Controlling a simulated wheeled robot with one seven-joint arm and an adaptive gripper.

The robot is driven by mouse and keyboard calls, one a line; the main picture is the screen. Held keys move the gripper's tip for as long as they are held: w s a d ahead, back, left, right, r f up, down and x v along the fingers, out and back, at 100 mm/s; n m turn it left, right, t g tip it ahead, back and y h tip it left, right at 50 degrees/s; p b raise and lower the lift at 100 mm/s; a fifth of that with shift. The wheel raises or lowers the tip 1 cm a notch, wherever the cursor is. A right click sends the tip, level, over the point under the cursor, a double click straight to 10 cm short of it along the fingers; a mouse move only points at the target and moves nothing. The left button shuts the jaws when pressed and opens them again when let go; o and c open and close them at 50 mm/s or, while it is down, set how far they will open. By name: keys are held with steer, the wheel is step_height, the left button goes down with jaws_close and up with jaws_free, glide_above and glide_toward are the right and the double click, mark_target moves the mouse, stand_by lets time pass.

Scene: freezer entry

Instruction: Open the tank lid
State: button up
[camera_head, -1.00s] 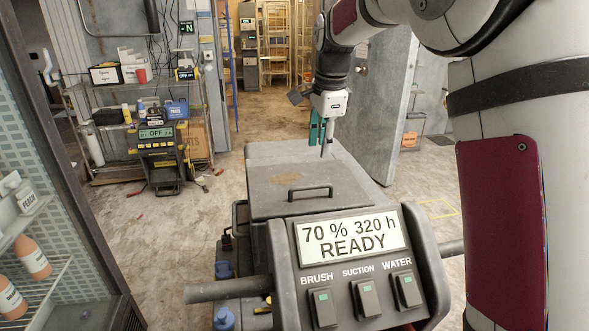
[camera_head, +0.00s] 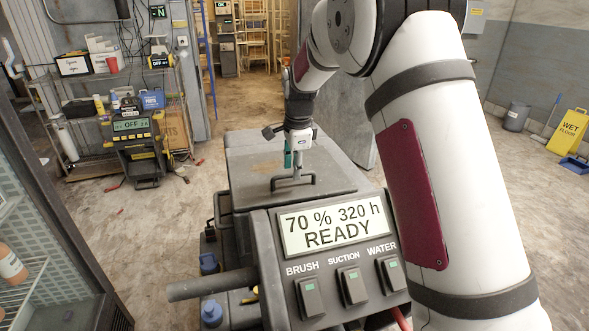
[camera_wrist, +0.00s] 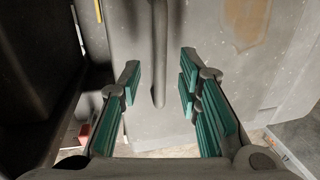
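The tank lid (camera_head: 252,190) is a flat grey panel on top of the floor-cleaning machine, lying shut. A dark bar handle (camera_head: 309,182) stands up near its front edge. My gripper (camera_head: 296,174) points down at the handle, its teal-padded fingers partly overlapping it. In the wrist view my gripper (camera_wrist: 160,75) is open, with the handle (camera_wrist: 158,45) running between its two fingers and apart from both pads. Whether the fingertips reach below the bar cannot be told.
The machine's control panel (camera_head: 331,230) reads 70 %, 320 h, READY, nearest me. A shelf cart (camera_head: 90,165) stands left and a glass-door cabinet (camera_head: 70,265) at near left. A grey upright panel (camera_head: 352,130) stands behind the lid. A yellow wet-floor sign (camera_head: 568,130) is far right.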

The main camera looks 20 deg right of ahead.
steer(key=shift+w+f, duration=0.1)
steer(key=shift+f, duration=0.55)
jaws_close()
steer(key=shift+r, duration=0.1)
